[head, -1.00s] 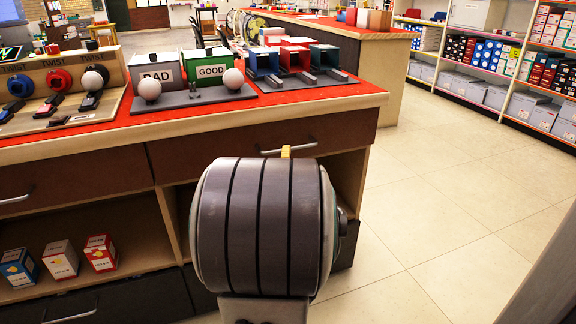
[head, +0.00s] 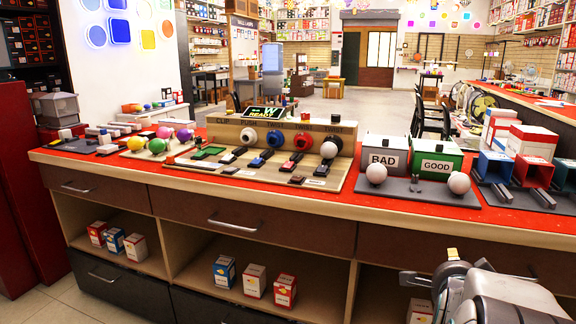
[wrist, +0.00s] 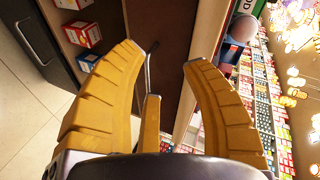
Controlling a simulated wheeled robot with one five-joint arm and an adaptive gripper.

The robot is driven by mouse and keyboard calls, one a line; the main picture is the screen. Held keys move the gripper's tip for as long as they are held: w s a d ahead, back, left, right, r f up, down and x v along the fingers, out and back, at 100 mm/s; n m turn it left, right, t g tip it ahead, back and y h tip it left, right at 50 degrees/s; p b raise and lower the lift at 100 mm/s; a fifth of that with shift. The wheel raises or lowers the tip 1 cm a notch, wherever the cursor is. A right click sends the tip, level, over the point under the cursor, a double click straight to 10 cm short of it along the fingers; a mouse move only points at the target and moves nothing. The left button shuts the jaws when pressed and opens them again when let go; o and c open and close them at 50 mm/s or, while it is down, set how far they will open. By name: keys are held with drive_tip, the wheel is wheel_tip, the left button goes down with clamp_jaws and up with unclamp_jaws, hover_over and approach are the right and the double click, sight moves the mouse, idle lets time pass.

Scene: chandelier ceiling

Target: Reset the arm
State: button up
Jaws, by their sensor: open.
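A long counter with a red top (head: 297,200) crosses the head view. It bears a board with colored knobs (head: 275,139), a BAD box (head: 383,158), a GOOD box (head: 436,161) and colored balls. Small cartons (head: 254,281) stand on the shelves below. Tiled floor is at the lower left.

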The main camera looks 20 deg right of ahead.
drive_tip(key=w+a+r+n+y+p, duration=0.1)
drive_tip(key=a+r+n+y+p, duration=0.2)
drive_tip(key=a+r+n+p, duration=0.45)
drive_tip(key=w+a+r+n+y+p, duration=0.1)
drive_tip(key=a+r+n+y+p, duration=0.3)
drive_tip(key=a+r+p, duration=0.5)
drive_tip(key=s+a+r+n+g+y+p, duration=0.1)
drive_tip(key=s+a+r+n+g+p, duration=0.1)
drive_tip(key=s+a+r+n+p, duration=0.3)
drive_tip(key=s+a+r+n+g+y+p, duration=0.2)
drive_tip(key=s+a+r+n+p, duration=0.3)
drive_tip(key=a+p, duration=0.5)
drive_tip(key=shift+s+a+n+g+p, duration=0.3)
drive_tip(key=shift+s+a+n+g, duration=0.35)
drive_tip(key=shift+n, duration=0.5)
